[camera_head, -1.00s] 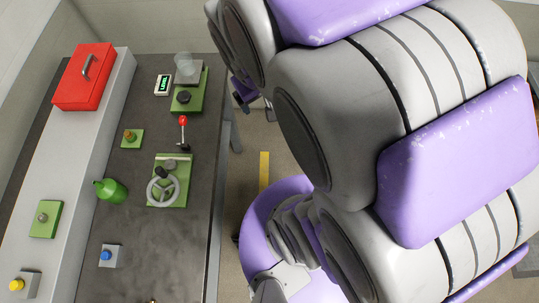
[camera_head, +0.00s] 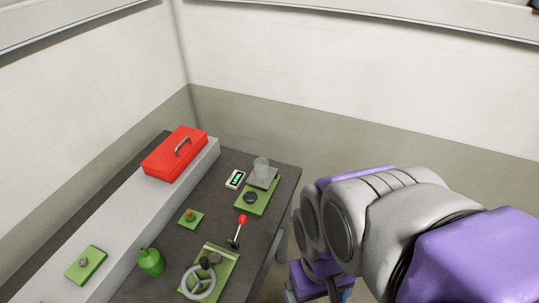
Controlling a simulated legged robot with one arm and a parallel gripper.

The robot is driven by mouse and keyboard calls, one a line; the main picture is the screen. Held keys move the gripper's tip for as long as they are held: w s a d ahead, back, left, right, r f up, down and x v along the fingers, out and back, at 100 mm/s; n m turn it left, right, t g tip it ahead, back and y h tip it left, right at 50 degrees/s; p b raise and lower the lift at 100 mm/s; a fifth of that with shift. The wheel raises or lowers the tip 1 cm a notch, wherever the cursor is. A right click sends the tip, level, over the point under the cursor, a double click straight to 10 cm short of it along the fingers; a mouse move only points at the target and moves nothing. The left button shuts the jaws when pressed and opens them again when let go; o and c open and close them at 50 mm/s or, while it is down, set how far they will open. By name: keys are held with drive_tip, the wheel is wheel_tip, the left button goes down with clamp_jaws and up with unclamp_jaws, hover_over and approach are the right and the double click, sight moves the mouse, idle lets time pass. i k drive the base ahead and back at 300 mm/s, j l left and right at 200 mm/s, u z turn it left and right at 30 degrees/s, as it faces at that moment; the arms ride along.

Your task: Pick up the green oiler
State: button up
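The green oiler (camera_head: 151,262) is a small rounded green can with a narrower top. It stands on the dark bench top at the lower left, beside the raised grey ledge and left of the handwheel. Nothing touches it in this view. My arm fills the right side, well to the right of the bench. Its end cannot be made out, so I cannot see my gripper's fingers.
A red toolbox (camera_head: 174,155) sits on the grey ledge (camera_head: 127,223). Walls stand behind.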

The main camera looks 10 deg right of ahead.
sight(150, 261)
drive_tip(key=k+u, duration=0.15)
drive_tip(key=u, duration=1.15)
